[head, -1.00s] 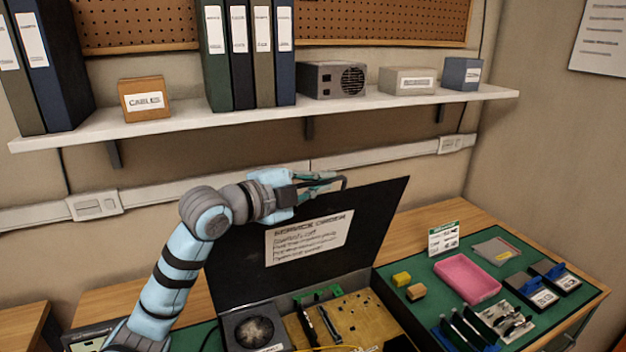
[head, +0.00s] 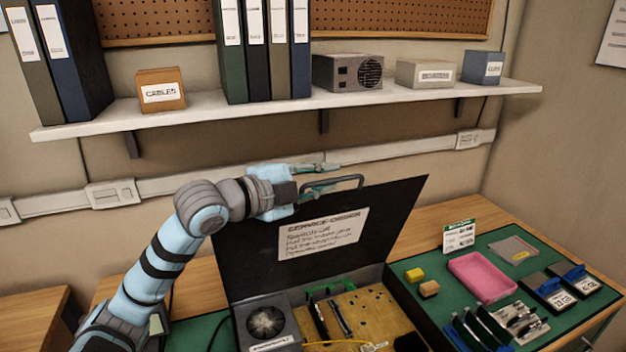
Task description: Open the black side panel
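The black side panel (head: 391,213) stands raised, leaning back from the far edge of the open case, with a white service order sheet (head: 322,237) on its face. A grey bar handle (head: 348,181) sits at its top edge and shows clear along its length. My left gripper (head: 322,168) is beside and behind the handle's left part, near the panel's top edge. Inside the case are a fan unit (head: 268,321) and a gold-brown board (head: 373,314). My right gripper is not in view.
A green mat (head: 409,294) at the right holds a pink tray (head: 482,277), yellow and tan blocks, a small sign and several parts. A wall shelf (head: 220,113) with binders and boxes runs above the panel. Wall space above the gripper is free.

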